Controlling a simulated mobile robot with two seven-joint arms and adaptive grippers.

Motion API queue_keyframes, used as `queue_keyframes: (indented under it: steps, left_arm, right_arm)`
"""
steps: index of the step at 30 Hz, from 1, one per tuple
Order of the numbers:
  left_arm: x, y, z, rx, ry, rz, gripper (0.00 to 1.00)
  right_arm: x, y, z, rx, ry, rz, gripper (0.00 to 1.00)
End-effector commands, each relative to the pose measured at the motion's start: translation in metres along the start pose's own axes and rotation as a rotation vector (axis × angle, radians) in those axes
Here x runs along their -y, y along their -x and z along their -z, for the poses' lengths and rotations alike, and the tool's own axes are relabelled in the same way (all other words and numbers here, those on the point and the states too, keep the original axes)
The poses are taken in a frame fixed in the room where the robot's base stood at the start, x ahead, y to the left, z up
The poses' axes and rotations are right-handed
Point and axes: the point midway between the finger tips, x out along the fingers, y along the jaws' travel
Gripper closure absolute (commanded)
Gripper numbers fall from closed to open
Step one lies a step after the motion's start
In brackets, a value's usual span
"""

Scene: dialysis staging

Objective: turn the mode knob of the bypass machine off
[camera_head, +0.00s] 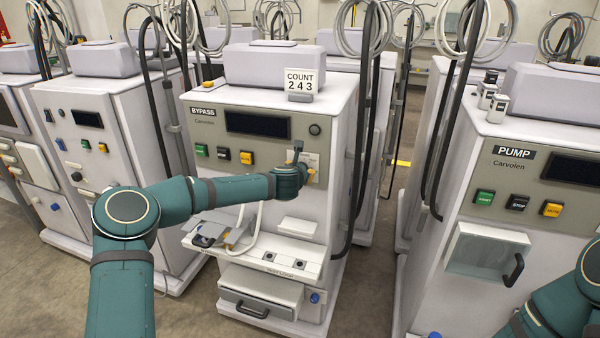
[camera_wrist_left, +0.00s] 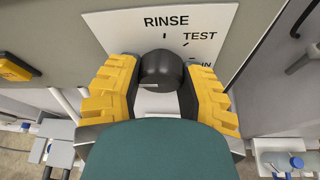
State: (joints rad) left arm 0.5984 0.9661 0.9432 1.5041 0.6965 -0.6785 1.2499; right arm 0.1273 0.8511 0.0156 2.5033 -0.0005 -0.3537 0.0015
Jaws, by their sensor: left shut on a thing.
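The bypass machine (camera_head: 340,120) stands in the middle of the head view, under a BYPASS label (camera_head: 202,112). My left gripper (camera_wrist_left: 160,74) is at the right part of its front panel, and its yellow fingers are shut on the black mode knob (camera_wrist_left: 161,66). The knob sits on a white plate (camera_wrist_left: 110,24) that reads RINSE, TEST and a partly hidden word ending in IN. I cannot tell which mark the knob points at. In the head view my gripper and wrist hide the knob. My right gripper is out of view; only part of that arm shows at lower right.
Green, black and orange buttons (camera_head: 246,158) sit left of the knob. A shelf (camera_head: 290,258) and a drawer (camera_head: 255,300) jut out below my left arm. The PUMP machine (camera_head: 450,190) stands at right.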

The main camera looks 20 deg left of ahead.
Motion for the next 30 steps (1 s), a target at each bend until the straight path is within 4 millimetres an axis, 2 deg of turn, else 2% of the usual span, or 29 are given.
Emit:
queue_keyframes:
  steps: [13,14,16,26,30]
  left_arm:
    - [-0.0016,0.0003,-0.0025,0.004,0.012,0.001,0.96]
    - [-0.0016,0.0003,-0.0025,0.004,0.012,0.001,0.55]
    - [-0.0014,0.0002,-0.0023,0.003,0.012,0.001,0.3]
    - [-0.0005,0.0008,-0.0008,0.001,0.011,0.003,0.28]
    - [-0.0009,0.0094,-0.0009,0.001,0.01,0.003,0.28]
  right_arm:
    - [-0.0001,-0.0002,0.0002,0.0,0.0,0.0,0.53]
    - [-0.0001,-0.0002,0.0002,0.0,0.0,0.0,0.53]
    - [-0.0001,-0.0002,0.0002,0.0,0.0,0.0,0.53]
    - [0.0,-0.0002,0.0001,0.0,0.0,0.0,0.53]
    - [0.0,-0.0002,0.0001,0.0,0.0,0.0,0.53]
